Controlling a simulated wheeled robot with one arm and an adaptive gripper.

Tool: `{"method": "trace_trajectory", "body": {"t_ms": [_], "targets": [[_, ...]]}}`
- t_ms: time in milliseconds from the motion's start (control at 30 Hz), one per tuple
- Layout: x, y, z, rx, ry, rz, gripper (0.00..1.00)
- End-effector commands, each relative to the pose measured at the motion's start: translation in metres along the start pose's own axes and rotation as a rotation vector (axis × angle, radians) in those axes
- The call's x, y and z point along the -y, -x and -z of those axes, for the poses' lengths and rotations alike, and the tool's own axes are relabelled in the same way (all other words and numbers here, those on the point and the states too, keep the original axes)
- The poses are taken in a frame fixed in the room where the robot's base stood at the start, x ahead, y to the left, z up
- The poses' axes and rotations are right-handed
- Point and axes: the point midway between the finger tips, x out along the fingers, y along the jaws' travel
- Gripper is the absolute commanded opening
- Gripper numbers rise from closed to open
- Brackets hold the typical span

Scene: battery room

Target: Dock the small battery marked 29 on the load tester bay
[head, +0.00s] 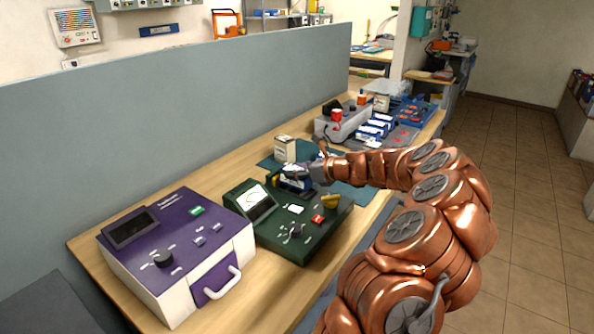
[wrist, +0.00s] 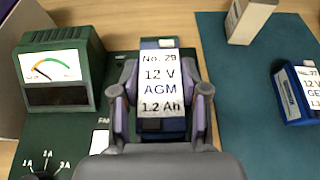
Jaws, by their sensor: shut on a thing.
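The small battery marked 29 (wrist: 158,72) has a blue case and a white label reading No. 29, 12 V AGM, 1.2 Ah. My gripper (wrist: 161,91) is shut on it, with one finger on each side. In the head view, my gripper (head: 312,172) holds the battery (head: 292,181) at the far end of the green load tester (head: 318,232). The tester has an analogue meter (wrist: 53,66), a knob and a red button. The battery is over the tester's far part; whether it touches the bay is hidden.
A purple and white charger (head: 180,245) stands left of the tester. A small carton (head: 285,148) and another blue battery (wrist: 290,100) are on the teal mat (wrist: 235,95). More batteries (head: 375,127) lie farther back. A grey partition (head: 200,110) runs behind the bench.

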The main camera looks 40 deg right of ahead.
Motion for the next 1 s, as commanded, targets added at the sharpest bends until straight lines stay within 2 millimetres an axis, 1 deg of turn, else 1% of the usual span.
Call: {"method": "trace_trajectory", "body": {"t_ms": [33, 200, 1000], "targets": [[0.0, -0.0027, 0.0059, 0.001, 0.0, 0.0, 0.0], [-0.0003, -0.0051, 0.011, 0.001, 0.0, 0.0, 0.0], [-0.0003, -0.0045, 0.01, 0.001, 0.0, 0.0, 0.0]]}}
